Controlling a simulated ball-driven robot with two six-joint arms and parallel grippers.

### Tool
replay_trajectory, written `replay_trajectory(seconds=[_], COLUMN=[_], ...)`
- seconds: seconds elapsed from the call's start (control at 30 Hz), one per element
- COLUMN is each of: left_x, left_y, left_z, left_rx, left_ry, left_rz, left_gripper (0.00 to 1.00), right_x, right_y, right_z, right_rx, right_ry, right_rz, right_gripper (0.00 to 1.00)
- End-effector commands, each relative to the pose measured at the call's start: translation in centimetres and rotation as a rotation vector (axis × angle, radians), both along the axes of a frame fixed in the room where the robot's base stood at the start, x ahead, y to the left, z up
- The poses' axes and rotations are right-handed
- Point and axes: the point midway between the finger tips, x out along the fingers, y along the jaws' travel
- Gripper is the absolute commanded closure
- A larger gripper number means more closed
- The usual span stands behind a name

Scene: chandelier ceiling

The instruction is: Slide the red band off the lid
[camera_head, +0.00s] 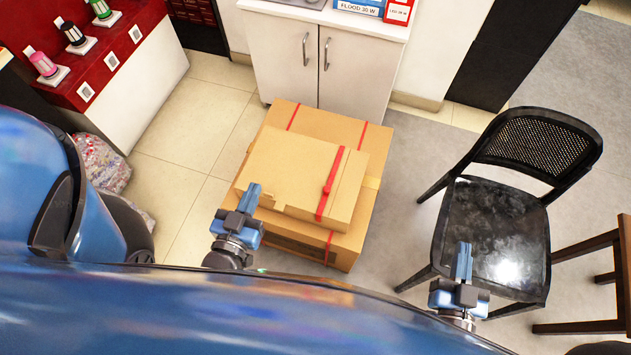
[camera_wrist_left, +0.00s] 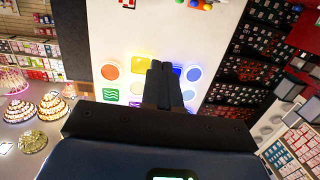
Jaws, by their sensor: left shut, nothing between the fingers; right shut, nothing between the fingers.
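A cardboard box (camera_head: 366,203) stands on the floor, with a smaller cardboard lid (camera_head: 290,168) lying on top of it. A red band (camera_head: 328,188) runs across the right part of the lid. Thinner red straps show on the larger box below. My left gripper (camera_head: 251,196) is shut and empty, in front of the lid's near left corner in the head view. It also shows in the left wrist view (camera_wrist_left: 163,68), shut, pointing away from the box. My right gripper (camera_head: 463,258) is shut and empty, right of the box and in front of the chair seat.
A black chair (camera_head: 490,235) stands right of the box, with a wooden piece of furniture (camera_head: 590,245) beyond it. A white cabinet (camera_head: 320,65) stands close behind the box. A red-topped display counter (camera_head: 85,55) is at the left. Tiled floor (camera_head: 190,140) is clear left of the box.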

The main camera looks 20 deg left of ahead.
Motion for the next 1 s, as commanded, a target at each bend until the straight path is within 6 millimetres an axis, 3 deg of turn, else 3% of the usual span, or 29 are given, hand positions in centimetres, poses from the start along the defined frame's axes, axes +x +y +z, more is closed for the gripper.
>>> replay_trajectory(seconds=[0.3, 0.5, 0.6, 0.7, 1.0], left_x=[8.4, 14.0, 16.4, 18.3, 20.7], left_y=[1.2, 0.8, 0.5, 0.3, 1.0], left_z=[-14.9, -22.3, -24.2, -24.8, -22.7], left_rx=[-0.027, -0.069, -0.086, -0.097, -0.092], left_ry=[0.383, 0.669, 0.789, 0.888, 1.047], left_rz=[0.006, -0.136, -0.251, -0.382, -0.72], left_gripper=[1.0, 1.0, 1.0, 1.0, 1.0], right_x=[0.0, 0.0, 0.0, 0.0, 0.0], right_y=[0.0, 0.0, 0.0, 0.0, 0.0], right_z=[-3.8, -6.3, -7.5, -8.6, -10.7], right_rx=[0.0, 0.0, 0.0, 0.0, 0.0], right_ry=[0.0, 0.0, 0.0, 0.0, 0.0], right_rz=[0.0, 0.0, 0.0, 0.0, 0.0], right_gripper=[1.0, 1.0, 1.0, 1.0, 1.0])
